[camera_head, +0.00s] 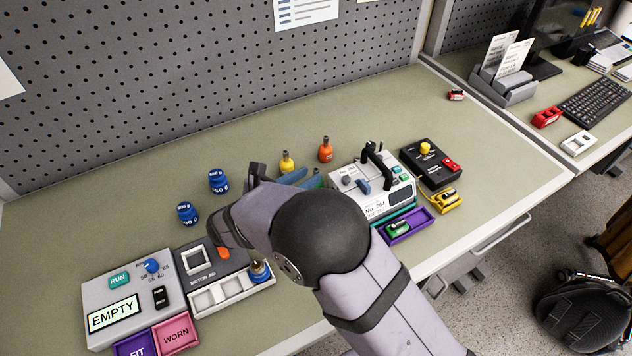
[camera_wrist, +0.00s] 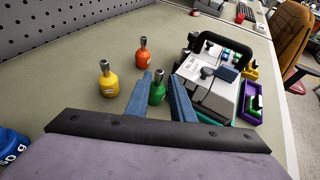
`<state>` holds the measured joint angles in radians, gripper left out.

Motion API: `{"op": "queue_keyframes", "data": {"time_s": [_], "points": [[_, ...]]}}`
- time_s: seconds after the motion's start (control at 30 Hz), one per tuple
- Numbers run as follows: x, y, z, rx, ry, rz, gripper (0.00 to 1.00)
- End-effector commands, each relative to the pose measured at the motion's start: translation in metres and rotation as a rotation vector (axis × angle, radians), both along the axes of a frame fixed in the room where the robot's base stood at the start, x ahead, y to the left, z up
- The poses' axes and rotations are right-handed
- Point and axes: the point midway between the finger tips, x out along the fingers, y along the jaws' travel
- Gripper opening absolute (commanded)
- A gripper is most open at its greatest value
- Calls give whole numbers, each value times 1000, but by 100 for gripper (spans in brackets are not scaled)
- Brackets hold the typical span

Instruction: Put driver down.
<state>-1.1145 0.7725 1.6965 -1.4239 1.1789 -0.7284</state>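A green driver (camera_wrist: 157,92) with a metal tip stands upright on the table in the wrist view. It is between the fingers of my gripper (camera_wrist: 160,82); I cannot tell whether either finger touches it. The two blue fingers look spread, with a gap around the driver. In the head view my gripper (camera_head: 304,178) is low over the table, left of the white pump, and the green driver (camera_head: 318,179) is partly hidden by a finger. A yellow driver (camera_wrist: 106,82) and an orange driver (camera_wrist: 142,56) stand upright behind and to the left of it.
The white pump (camera_head: 345,180) with a black handle stands close on the right. A purple tray (camera_head: 418,222), a black box (camera_head: 430,160) and a yellow item (camera_head: 447,200) lie beyond. Two blue weights (camera_head: 218,181) stand left. A motor tray (camera_head: 205,295) is front left.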

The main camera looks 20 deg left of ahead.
Motion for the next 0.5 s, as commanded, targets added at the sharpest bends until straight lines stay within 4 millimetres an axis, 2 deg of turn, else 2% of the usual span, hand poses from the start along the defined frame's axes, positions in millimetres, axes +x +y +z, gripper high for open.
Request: {"op": "queue_keyframes", "data": {"time_s": [0.5], "points": [[45,-13,-17,-1,0,-2,21]]}}
